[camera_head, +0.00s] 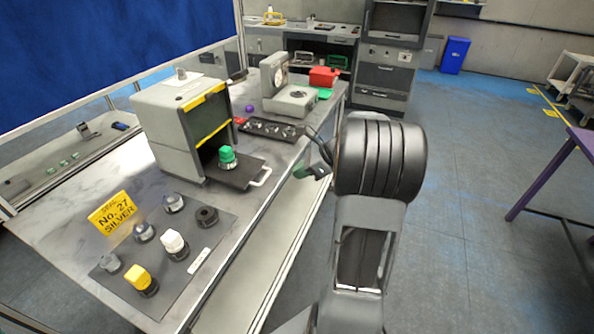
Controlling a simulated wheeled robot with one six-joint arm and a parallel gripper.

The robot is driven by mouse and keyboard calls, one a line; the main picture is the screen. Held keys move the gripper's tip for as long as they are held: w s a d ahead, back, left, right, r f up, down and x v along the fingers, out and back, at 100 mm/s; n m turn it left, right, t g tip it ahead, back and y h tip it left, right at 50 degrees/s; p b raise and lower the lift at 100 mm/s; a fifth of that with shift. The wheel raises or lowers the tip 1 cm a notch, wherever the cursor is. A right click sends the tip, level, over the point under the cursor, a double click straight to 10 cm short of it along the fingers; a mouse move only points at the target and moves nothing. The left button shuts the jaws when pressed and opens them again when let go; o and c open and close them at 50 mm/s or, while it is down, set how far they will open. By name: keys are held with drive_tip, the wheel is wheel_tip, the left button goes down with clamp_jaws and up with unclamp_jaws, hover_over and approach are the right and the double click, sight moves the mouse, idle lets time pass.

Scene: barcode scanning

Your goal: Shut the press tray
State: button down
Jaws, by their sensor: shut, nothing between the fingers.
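The press (170,130) is a grey box with yellow edging on the left-hand table. Its dark tray (232,177) sticks out of the front opening toward the right, with a white handle (262,179) at its outer end. A green-topped piece (228,158) stands upright on the tray near the opening. My gripper (312,172) is shut and empty, to the right of the tray handle and apart from it in the picture. My arm's dark joint hides part of the gripper.
A dark mat (215,250) with several capped pieces lies at the front, beside a yellow "No. 27 SILVER" sign (113,212). A black strip rack (272,130) and a grey dial device (290,97) stand behind the tray.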

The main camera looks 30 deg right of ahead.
drive_tip(key=shift+w+a+f, duration=0.7)
drive_tip(key=shift+w+a, duration=0.25)
drive_tip(key=shift+a, duration=0.25)
drive_tip(key=shift+w+a+f, duration=0.75)
drive_tip(key=shift+w+a, duration=0.15)
drive_tip(key=shift+a, duration=0.3)
drive_tip(key=shift+w+a+f, duration=0.7)
drive_tip(key=shift+w+a, duration=0.25)
drive_tip(key=shift+a, duration=0.25)
